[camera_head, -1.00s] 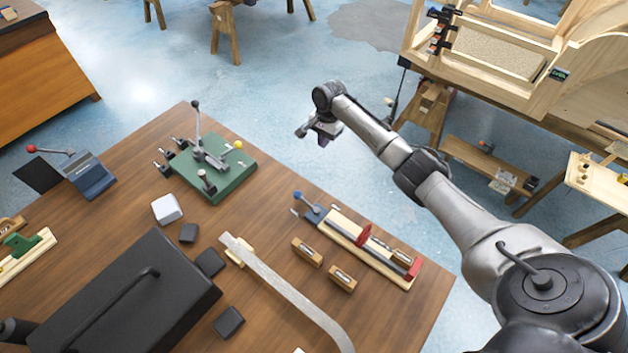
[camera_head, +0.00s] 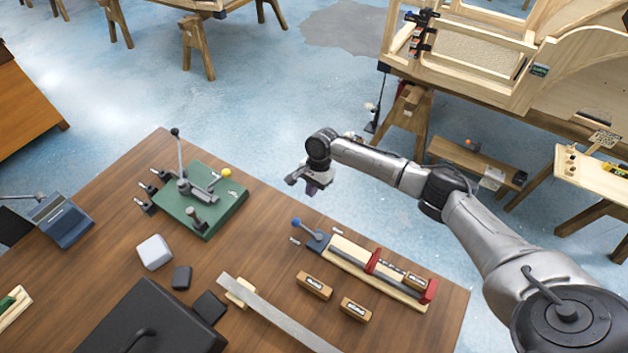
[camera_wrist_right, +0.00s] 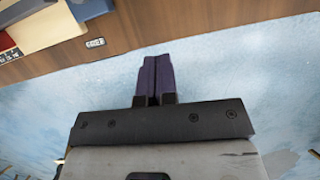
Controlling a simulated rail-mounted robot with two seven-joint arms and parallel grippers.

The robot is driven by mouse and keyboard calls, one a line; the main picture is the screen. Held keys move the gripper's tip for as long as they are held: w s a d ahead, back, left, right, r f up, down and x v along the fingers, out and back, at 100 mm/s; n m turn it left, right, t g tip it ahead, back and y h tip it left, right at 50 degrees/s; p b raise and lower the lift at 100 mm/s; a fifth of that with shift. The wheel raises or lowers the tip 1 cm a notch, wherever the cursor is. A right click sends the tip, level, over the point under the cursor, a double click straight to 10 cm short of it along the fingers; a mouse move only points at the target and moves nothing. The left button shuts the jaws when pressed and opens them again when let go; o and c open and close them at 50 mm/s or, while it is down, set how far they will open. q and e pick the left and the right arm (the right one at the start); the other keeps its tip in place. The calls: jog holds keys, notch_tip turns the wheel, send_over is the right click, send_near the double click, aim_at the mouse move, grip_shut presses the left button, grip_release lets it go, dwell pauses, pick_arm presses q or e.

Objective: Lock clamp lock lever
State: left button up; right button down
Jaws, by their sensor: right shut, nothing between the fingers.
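A bar clamp (camera_head: 365,268) lies on the brown workbench: a pale wood bar with red jaws and a dark blue block at its left end. A lever with a blue ball knob (camera_head: 296,222) rises from that block, tilted to the left. My right gripper (camera_head: 312,188) is shut and empty, above and beyond the lever end, near the bench's far edge. In the right wrist view its purple fingers (camera_wrist_right: 153,78) are together over blue floor; a small label (camera_wrist_right: 95,43) and part of the dark blue block (camera_wrist_right: 90,8) show near the bench edge. My left gripper is out of view.
A green fixture plate (camera_head: 205,205) with an upright black-knobbed lever and a yellow knob stands left of the clamp. Two small wooden blocks (camera_head: 314,286) and a long metal strip (camera_head: 280,318) lie in front. A black case (camera_head: 150,325) fills the lower left.

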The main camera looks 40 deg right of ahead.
jog(key=x, duration=0.3)
jog(key=shift+f, duration=0.2)
jog(key=a, duration=0.1)
jog(key=a+f, duration=0.1)
jog(key=shift+s+a, duration=0.2)
jog(key=shift+a, duration=0.15)
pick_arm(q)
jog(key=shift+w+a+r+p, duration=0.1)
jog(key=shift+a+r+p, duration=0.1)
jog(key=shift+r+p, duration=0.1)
pick_arm(e)
jog(key=shift+s+a+f, duration=0.15)
jog(key=shift+a+f, duration=0.05)
jog(key=shift+a, duration=0.5)
